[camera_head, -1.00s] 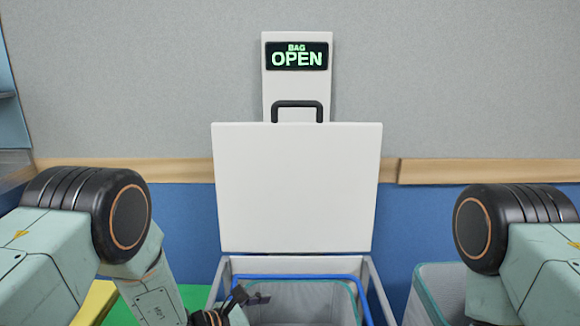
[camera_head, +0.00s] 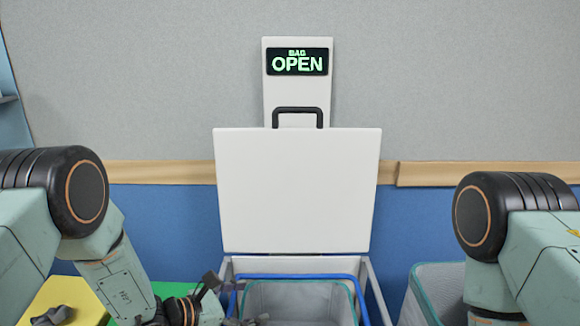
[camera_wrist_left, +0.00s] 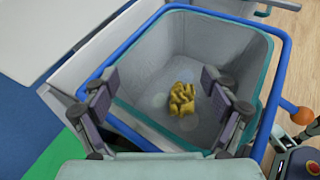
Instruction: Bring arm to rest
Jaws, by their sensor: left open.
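My left gripper (camera_head: 222,303) shows at the bottom of the head view, over the left side of the bin. In the left wrist view its two fingers (camera_wrist_left: 167,92) are wide apart and empty, above the bin opening. The grey bin (camera_wrist_left: 155,75) has a teal rim inside a blue frame (camera_wrist_left: 283,85). A yellow crumpled item (camera_wrist_left: 182,99) lies on the bin floor, apart from the fingers. My right arm stands folded at the right of the head view; its gripper is out of frame.
A white lid (camera_head: 297,190) with a black handle (camera_head: 297,112) stands raised behind the bin. A sign (camera_head: 297,62) reads "BAG OPEN". Another grey bin (camera_head: 437,285) is at the right. A yellow surface (camera_head: 75,292) with a dark lump (camera_head: 52,315) is at lower left.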

